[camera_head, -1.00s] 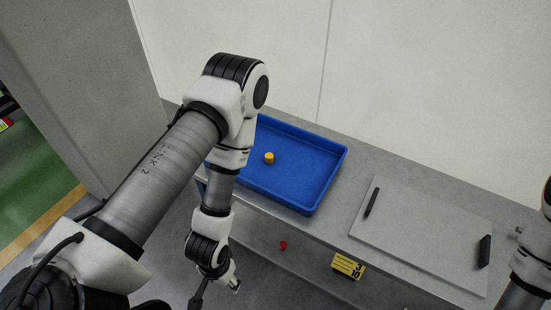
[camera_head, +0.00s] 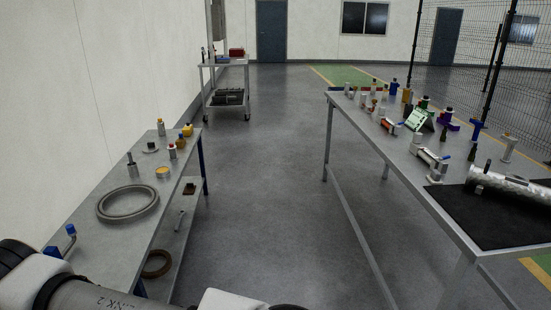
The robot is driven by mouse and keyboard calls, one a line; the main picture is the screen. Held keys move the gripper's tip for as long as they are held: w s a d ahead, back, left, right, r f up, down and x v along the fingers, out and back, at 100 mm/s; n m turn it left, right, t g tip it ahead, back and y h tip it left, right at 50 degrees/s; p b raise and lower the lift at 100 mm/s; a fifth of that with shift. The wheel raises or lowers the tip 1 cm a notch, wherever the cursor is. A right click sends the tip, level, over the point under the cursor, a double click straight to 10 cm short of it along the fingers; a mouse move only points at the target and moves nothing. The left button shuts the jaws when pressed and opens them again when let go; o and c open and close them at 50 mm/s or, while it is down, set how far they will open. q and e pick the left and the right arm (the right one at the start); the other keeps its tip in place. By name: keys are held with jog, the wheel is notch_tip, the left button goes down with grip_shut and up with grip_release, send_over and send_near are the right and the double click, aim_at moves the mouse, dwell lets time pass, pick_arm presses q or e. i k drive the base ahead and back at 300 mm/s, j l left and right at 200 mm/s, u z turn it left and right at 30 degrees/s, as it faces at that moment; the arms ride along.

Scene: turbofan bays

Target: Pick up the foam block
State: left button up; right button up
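I cannot pick out a foam block for sure among the small items in view. A small brown block-like item (camera_head: 189,188) lies at the edge of the left bench's lower shelf, too small to identify. Neither of my grippers is in view; only parts of my own arm show along the bottom edge.
The left bench (camera_head: 95,240) holds a large grey ring (camera_head: 128,203), a yellow tin (camera_head: 162,172) and several bottles. The right table (camera_head: 400,165) holds many small parts, a metal cylinder (camera_head: 510,185) and a black mat (camera_head: 490,222). A cart (camera_head: 228,95) stands behind. The aisle floor (camera_head: 260,180) is clear.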

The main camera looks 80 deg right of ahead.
aim_at(435, 177)
jog(key=z, duration=3.75)
jog(key=i+j+z, duration=0.2)
jog(key=i+z, duration=0.15)
